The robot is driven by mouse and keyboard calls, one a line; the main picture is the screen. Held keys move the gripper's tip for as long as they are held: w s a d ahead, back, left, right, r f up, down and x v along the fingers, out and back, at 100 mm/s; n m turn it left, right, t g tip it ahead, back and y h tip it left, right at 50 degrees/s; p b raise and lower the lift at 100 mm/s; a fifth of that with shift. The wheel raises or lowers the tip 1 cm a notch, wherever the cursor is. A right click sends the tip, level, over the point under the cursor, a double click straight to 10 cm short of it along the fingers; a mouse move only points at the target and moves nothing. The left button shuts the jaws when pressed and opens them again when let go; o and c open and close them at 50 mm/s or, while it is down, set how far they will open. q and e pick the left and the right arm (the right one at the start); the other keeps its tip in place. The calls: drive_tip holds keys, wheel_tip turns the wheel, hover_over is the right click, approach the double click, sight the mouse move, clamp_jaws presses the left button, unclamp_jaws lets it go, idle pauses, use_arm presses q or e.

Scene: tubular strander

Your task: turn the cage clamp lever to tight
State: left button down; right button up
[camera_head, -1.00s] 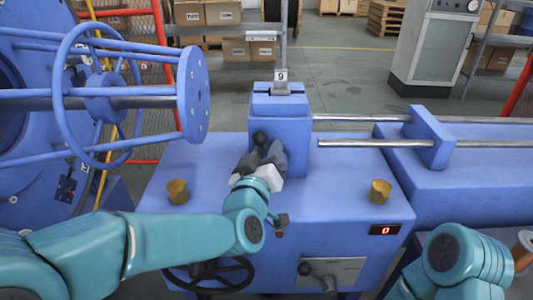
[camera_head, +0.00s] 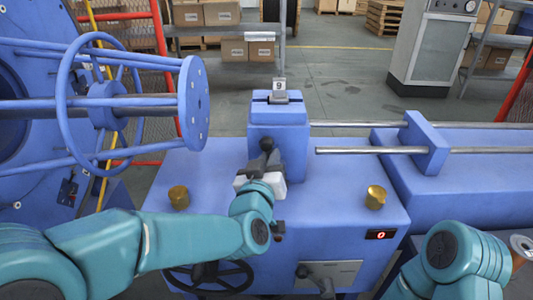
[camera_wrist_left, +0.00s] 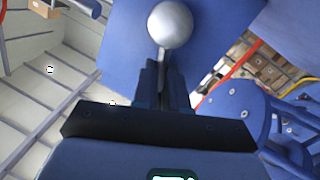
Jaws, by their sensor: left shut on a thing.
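The clamp lever with a round ball knob (camera_head: 267,143) stands at the front of the blue clamp block (camera_head: 279,118) in the head view. My left gripper (camera_head: 264,163) is shut on the lever's stem just below the knob. In the left wrist view the ball knob (camera_wrist_left: 170,25) sits just beyond the fingers (camera_wrist_left: 162,85), and its thin stem runs down between them. The lever's lower end is hidden by the gripper. My right arm shows at the lower right of the head view, but its gripper is out of frame.
Two brass knobs (camera_head: 179,197) (camera_head: 376,197) stand on the blue machine top. A second lever on a grey plate (camera_head: 333,273), a handwheel (camera_head: 210,278) and a red display (camera_head: 381,234) are on the front. A blue cage wheel (camera_head: 194,103) is at left, steel rods (camera_head: 410,124) at right.

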use_arm(q)
drive_tip(key=d+m+p, duration=0.1)
drive_tip(key=m+p, duration=0.1)
drive_tip(key=d+m+y+p, duration=0.1)
drive_tip(key=m+p, duration=0.1)
drive_tip(key=p, duration=0.1)
drive_tip(key=d+m+g+p, duration=0.1)
drive_tip(key=m+p, duration=0.1)
drive_tip(key=p, duration=0.1)
drive_tip(key=shift+d+r, duration=0.15)
drive_tip(key=shift+r, duration=0.2)
drive_tip(key=shift+d+f+m+y+p, duration=0.2)
drive_tip(key=shift+m+y+p, duration=0.3)
drive_tip(key=shift+p, duration=0.45)
drive_tip(key=shift+d+f+m+p, duration=0.2)
drive_tip(key=shift+d+m+p, duration=0.1)
drive_tip(key=shift+m+p, duration=0.3)
drive_tip(key=shift+f, duration=0.1)
drive_tip(key=c, duration=1.2)
unclamp_jaws()
drive_tip(key=shift+o, duration=0.2)
